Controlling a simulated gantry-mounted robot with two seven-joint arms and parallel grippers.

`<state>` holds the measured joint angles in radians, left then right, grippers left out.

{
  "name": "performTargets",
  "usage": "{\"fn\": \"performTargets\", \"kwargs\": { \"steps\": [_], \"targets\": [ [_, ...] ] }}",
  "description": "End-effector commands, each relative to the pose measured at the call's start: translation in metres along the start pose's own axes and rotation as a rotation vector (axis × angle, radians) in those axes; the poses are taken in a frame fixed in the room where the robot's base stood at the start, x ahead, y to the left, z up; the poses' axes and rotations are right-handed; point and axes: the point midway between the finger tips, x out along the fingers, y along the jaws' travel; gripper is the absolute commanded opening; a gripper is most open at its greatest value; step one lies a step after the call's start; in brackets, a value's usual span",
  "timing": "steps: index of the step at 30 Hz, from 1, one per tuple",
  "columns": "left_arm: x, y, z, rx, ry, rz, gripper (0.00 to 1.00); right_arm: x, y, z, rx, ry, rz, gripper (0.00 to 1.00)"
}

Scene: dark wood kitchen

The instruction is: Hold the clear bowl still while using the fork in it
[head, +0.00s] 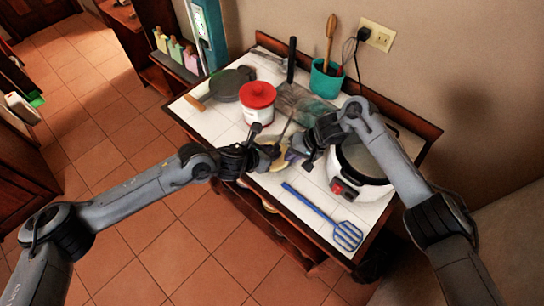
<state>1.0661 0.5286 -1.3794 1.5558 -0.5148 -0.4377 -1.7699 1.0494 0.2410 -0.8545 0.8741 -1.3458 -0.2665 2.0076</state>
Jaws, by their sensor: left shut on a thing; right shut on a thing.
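The clear bowl (264,163) sits near the middle front of the white tiled counter, mostly hidden by my grippers, with something yellowish in it. My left gripper (262,153) is shut on the bowl's left rim. My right gripper (293,153) is at the bowl's right side, shut on what seems to be the fork (287,125). The fork shows as a thin dark shaft slanting up from the bowl; its tines are hidden.
A red-lidded white canister (258,104) stands just behind the bowl. A white rice cooker (362,165) is close on the right, under my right arm. A blue slotted spatula (325,217) lies at the front right. A dark pan (232,84) and a teal utensil holder (326,79) are farther back.

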Motion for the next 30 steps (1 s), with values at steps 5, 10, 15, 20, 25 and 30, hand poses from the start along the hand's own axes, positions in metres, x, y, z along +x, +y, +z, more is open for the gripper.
{"fn": "performTargets", "kwargs": {
  "steps": [5, 10, 15, 20, 25, 30],
  "targets": [
    [-0.008, 0.001, 0.011, 0.0, -0.003, 0.001, 0.0, 0.0, 0.0, 0.0, 0.0, 0.0, 0.0, 0.0],
    [-0.018, 0.0, 0.023, 0.001, -0.003, 0.0, 0.0, 0.0, 0.0, 0.0, 0.0, 0.0, 0.0, 0.0],
    [-0.028, 0.0, 0.034, 0.001, -0.002, 0.0, 0.0, 0.0, 0.0, 0.0, 0.0, 0.0, 0.0, 0.0],
    [-0.037, 0.0, 0.045, 0.002, -0.003, 0.0, 0.0, 0.0, 0.0, 0.0, 0.0, 0.0, 0.0, 0.0],
    [-0.044, 0.0, 0.052, 0.001, -0.001, 0.001, 0.0, 0.0, 0.0, 0.0, 0.0, 0.0, 0.0, 0.0],
    [-0.046, 0.0, 0.055, 0.0, -0.001, 0.001, 0.0, 0.0, 0.0, 0.0, 0.0, 0.0, 0.0, 0.0]
  ]
}}
